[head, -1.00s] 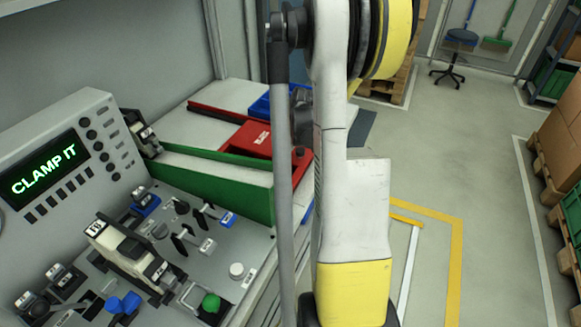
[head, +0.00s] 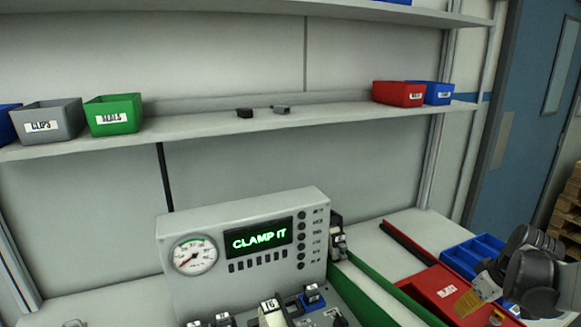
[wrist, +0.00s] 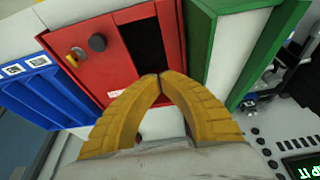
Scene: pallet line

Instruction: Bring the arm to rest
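My gripper (wrist: 158,77) shows in the wrist view with its two yellow fingers arched together and their tips meeting. Nothing shows between the tips. It is above the red tray (wrist: 120,50), which has a dark opening, a dark knob and a yellowish part. In the head view my gripper (head: 466,303) is at the lower right, over the red tray (head: 430,288), with my dark wrist behind it. I cannot tell the height above the tray.
The console (head: 245,235) reads "CLAMP IT". Blue bins (head: 470,253) and a green rail (head: 385,290) flank the red tray. A shelf (head: 330,110) above holds red, blue, green and grey boxes. Clamps (head: 272,312) stand at the console's front.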

